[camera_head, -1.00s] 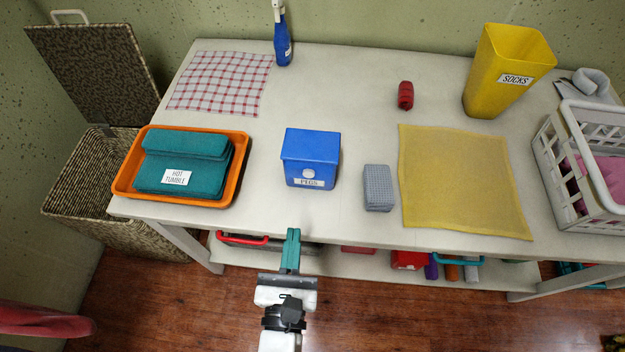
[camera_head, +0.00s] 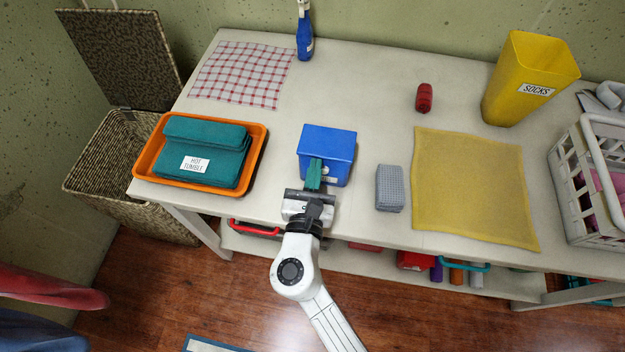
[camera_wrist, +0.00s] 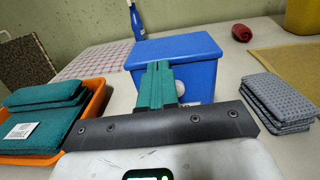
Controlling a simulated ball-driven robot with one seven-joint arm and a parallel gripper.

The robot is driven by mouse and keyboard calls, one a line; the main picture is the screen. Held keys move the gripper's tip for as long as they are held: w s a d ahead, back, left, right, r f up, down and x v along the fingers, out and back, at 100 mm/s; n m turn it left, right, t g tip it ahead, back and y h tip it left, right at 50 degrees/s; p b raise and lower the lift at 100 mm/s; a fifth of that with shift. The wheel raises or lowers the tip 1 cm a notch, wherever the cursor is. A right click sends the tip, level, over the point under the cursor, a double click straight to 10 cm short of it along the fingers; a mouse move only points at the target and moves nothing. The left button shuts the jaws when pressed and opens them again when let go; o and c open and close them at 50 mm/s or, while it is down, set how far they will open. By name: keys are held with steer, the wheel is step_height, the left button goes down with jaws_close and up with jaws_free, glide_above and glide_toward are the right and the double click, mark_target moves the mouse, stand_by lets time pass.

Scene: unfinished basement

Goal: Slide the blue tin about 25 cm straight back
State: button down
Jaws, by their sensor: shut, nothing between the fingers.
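The blue tin (camera_head: 327,145) is a box with a lid. It stands on the pale table near the front, right of the orange tray. My gripper (camera_head: 314,170) is at its front face, with the green fingers shut together and empty. In the wrist view the fingers (camera_wrist: 157,84) overlap the front of the blue tin (camera_wrist: 190,55) and hide part of its label and round knob. I cannot tell whether the fingertips touch the tin.
The orange tray (camera_head: 263,140) holds folded teal cloths on the left. A blue spray bottle (camera_head: 304,38) and a checked cloth (camera_head: 240,72) are behind. The table directly behind the tin is clear.

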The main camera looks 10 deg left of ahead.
stand_by(0.3)
steer(key=w+b, duration=0.9)
steer(key=w, duration=1.3)
steer(key=shift+w+b, duration=0.2)
steer(key=shift+b, duration=0.15)
steer(key=shift+s, duration=0.1)
